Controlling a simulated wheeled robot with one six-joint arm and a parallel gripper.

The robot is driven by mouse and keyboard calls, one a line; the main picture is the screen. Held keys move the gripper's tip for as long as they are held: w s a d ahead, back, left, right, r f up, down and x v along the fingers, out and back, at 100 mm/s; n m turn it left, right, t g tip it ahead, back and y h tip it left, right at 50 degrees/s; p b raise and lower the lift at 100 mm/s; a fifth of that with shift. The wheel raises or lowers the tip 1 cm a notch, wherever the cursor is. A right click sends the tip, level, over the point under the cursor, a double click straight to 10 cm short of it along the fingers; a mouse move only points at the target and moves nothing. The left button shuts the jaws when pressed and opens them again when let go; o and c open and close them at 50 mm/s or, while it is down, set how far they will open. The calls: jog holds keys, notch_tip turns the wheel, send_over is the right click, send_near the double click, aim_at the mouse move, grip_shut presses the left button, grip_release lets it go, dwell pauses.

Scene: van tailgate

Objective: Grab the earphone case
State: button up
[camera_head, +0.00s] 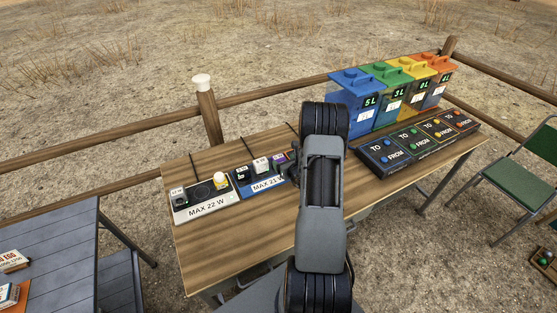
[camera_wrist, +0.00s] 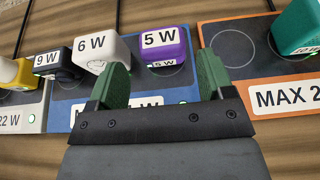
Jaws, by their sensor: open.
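No label names the earphone case, and I cannot tell for sure which device it is. On the blue charging pad (camera_wrist: 65,92) stand a dark 9 W device (camera_wrist: 46,62), a rounded white 6 W device (camera_wrist: 97,54) and a purple 5 W device (camera_wrist: 166,46). The white one (camera_head: 260,166) and the dark one (camera_head: 242,175) also show in the head view. My gripper (camera_wrist: 161,84) is open and empty above the blue pad, with green fingers apart. The purple device lies just beyond the gap, and the white one beyond the left finger.
An orange pad (camera_wrist: 236,34) carries a green device (camera_wrist: 298,28) on the right. A grey pad (camera_head: 204,211) stands left on the wooden table (camera_head: 240,235). Coloured bins (camera_head: 355,98) and a TO/FROM panel (camera_head: 418,143) stand right. My arm hides part of the table.

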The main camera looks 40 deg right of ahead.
aim_at(280, 158)
jog(key=shift+p+x, duration=0.65)
jog(key=shift+x, duration=1.65)
jog(key=c, duration=0.7)
jog(key=shift+r, duration=0.1)
